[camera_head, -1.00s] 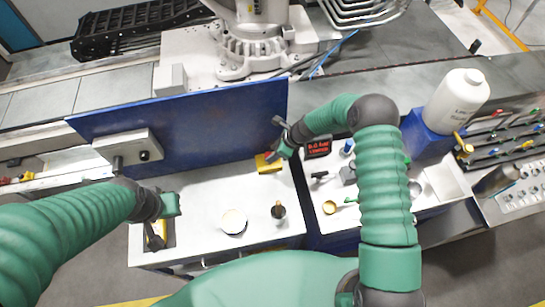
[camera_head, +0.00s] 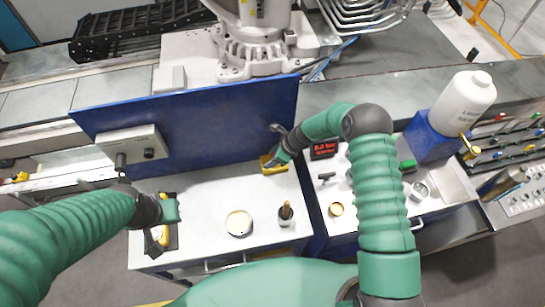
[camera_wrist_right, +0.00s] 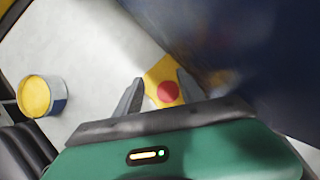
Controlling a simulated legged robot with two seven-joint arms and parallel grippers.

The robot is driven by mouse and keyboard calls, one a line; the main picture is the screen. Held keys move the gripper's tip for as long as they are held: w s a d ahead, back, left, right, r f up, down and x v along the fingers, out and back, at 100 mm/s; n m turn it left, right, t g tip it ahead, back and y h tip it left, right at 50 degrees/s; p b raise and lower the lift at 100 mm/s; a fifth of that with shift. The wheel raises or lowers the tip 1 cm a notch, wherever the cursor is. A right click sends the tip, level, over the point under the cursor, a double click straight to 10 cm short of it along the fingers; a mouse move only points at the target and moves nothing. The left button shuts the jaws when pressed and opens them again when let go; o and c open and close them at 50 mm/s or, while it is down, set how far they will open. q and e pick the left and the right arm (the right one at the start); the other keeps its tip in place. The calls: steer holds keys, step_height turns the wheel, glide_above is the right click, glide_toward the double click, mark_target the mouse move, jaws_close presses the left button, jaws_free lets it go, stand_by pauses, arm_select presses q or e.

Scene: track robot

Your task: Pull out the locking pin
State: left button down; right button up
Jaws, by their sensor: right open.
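No part can be identified for certain as the locking pin. A yellow block (camera_head: 269,168) stands on the white worktop against the blue panel. In the right wrist view the yellow block (camera_wrist_right: 158,72) carries a round red button (camera_wrist_right: 168,92). My right gripper (camera_wrist_right: 160,77) is open, with one finger on each side of the block; contact cannot be told. In the head view my right gripper (camera_head: 279,160) partly hides the block. My left gripper (camera_head: 168,211) is over the left end of the worktop, beside a dark tray (camera_head: 173,238) holding a yellow item (camera_head: 161,234); its jaws cannot be made out.
The blue panel (camera_head: 205,125) rises behind the worktop, with a grey box (camera_head: 135,145) on it. A round tin (camera_head: 239,223) and a brown-handled tool in a cup (camera_head: 286,213) stand in front. A white bottle (camera_head: 463,105) stands right. The worktop between is clear.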

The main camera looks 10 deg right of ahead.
steer(key=shift+s+a, duration=0.1)
steer(key=shift+a, duration=0.2)
steer(key=shift+d+f, duration=0.25)
steer(key=shift+d, duration=0.65)
steer(key=shift+w+d+b, duration=0.2)
steer(key=shift+d+b, duration=0.1)
steer(key=shift+d, duration=0.05)
steer(key=shift+r, duration=0.15)
steer(key=shift+a, duration=0.35)
steer(key=shift+c, duration=0.4)
steer(key=shift+w+a, duration=0.15)
steer(key=shift+a, duration=0.1)
steer(key=c, duration=0.5)
steer(key=shift+c, duration=1.1)
steer(key=shift+d, duration=0.25)
jaws_close()
arm_select(q)
steer(key=shift+w+d+f, duration=0.1)
steer(key=shift+d+f, duration=0.1)
steer(key=shift+d, duration=0.3)
